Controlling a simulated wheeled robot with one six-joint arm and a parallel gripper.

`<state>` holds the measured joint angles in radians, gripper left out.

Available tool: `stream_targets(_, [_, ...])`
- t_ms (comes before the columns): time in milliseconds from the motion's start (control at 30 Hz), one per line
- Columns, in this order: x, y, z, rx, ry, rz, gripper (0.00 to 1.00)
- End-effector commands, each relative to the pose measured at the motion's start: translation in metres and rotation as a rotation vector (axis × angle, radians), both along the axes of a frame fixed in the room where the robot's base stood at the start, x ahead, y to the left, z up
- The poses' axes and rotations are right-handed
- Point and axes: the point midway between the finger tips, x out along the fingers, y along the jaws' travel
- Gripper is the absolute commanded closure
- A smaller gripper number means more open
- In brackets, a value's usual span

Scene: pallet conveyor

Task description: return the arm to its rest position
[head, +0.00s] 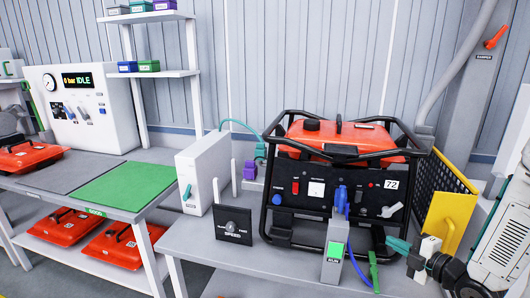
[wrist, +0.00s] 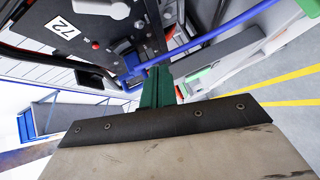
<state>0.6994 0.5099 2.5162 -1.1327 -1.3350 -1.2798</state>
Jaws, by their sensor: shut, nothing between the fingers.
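My gripper (head: 396,243) shows at the right of the head view, with teal fingers pointing left, in front of the generator's lower right corner. In the wrist view my gripper (wrist: 158,78) is shut with its green fingers together and empty. The generator (head: 345,150), with an orange top, black frame and number 72, stands on the bench behind it. A blue plug (head: 341,195) with a blue cable is in its front panel. My arm comes in from the right edge of the head view.
A speed panel (head: 234,225) and white box (head: 203,172) stand left of the generator. A green mat (head: 115,186) lies on the left table.

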Motion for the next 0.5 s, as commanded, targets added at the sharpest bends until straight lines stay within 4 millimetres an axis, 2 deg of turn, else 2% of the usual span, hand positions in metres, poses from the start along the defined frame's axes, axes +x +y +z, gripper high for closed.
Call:
stream_targets(100, [-0.007, -0.024, -0.045, 0.049, 0.268, -0.149, 1.0])
stream_targets(233, [-0.024, -0.059, -0.07, 0.098, 0.549, -0.395, 1.0])
stream_targets(367, [-0.047, -0.081, -0.069, 0.157, 0.767, -0.663, 1.0])
stream_targets(500, [-0.078, -0.088, -0.046, 0.25, 0.94, -0.964, 1.0])
